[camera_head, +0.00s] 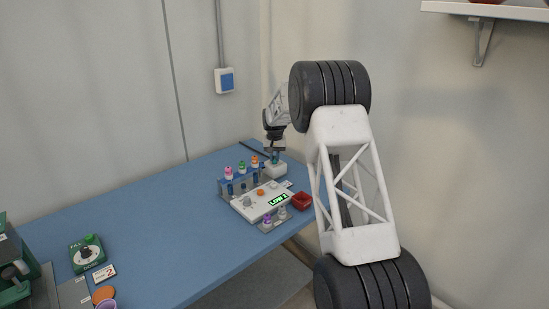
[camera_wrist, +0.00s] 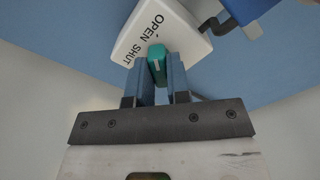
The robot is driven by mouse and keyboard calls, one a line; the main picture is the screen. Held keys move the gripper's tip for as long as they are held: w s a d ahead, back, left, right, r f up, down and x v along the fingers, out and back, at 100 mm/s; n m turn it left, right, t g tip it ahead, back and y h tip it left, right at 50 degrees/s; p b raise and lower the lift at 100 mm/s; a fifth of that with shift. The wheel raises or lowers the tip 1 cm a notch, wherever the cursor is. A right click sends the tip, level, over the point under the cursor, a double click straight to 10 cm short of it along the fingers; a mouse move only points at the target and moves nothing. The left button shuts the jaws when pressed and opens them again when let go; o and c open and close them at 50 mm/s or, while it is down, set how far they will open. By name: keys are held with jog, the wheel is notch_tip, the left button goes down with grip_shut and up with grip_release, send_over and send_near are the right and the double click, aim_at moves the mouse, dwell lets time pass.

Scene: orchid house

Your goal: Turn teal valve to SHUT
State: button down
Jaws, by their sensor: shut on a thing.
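The teal valve handle (camera_wrist: 157,64) sits on a white block (camera_wrist: 184,38) with the words OPEN and SHUT printed on its face in the wrist view. My gripper (camera_wrist: 160,80) has a finger on each side of the handle and is shut on it. The handle's pale line points roughly between the words and my gripper; I cannot tell its exact setting. In the head view the white block (camera_head: 277,171) stands near the far right end of the blue table, and my gripper (camera_head: 274,153) reaches down onto it. The handle is small and partly hidden there.
A rack with several coloured-cap vials (camera_head: 241,168), a white device with a green display (camera_head: 262,201) and a red tray (camera_head: 302,201) stand close to the valve block. A green device (camera_head: 87,253) stands at the left. The blue table's (camera_head: 150,210) middle is clear.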

jog(key=n, duration=1.3)
jog(key=shift+w+r, duration=0.1)
jog(key=shift+n, duration=2.1)
jog(key=shift+a, duration=0.1)
jog(key=c, duration=1.1)
grip_release()
